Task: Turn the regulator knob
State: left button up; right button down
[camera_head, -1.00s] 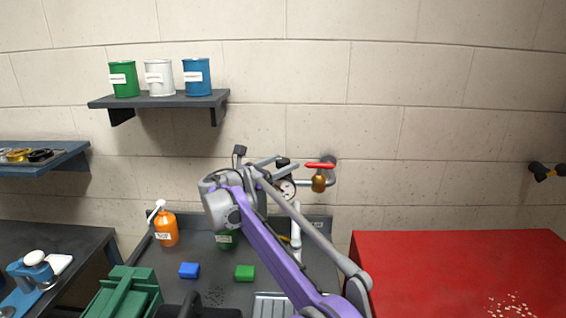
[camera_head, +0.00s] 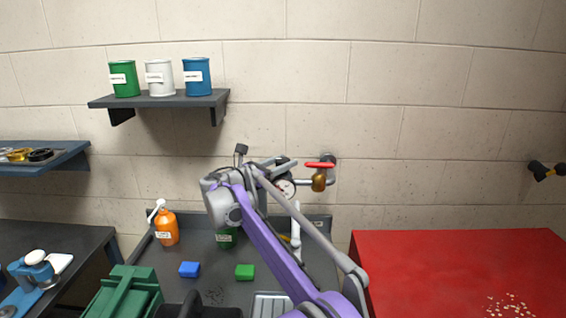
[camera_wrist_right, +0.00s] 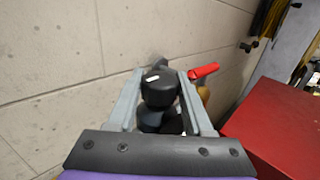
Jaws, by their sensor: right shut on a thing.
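The regulator sits on the wall pipe, with a round white pressure gauge (camera_head: 285,188) and a brass valve with a red handle (camera_head: 320,165) to its right. Its black knob (camera_wrist_right: 159,88) shows in the right wrist view between the two grey fingers of my right gripper (camera_wrist_right: 160,76). The right gripper (camera_head: 276,164) is shut on the knob, and in the head view its fingers largely hide the knob. The red handle (camera_wrist_right: 204,71) is just right of the right finger in the wrist view. My left gripper is not in view.
A red cabinet (camera_head: 440,270) stands at right. A shelf (camera_head: 160,101) with three cans hangs at upper left.

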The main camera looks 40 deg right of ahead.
jog(key=shift+w+r+m+g+p, duration=0.1)
jog(key=shift+m+g+p, duration=0.3)
jog(key=shift+g, duration=0.2)
jog(key=shift+c, duration=1.5)
grip_release()
jog(key=a+b, duration=0.1)
jog(key=a, duration=1)
jog(key=shift+s, duration=0.2)
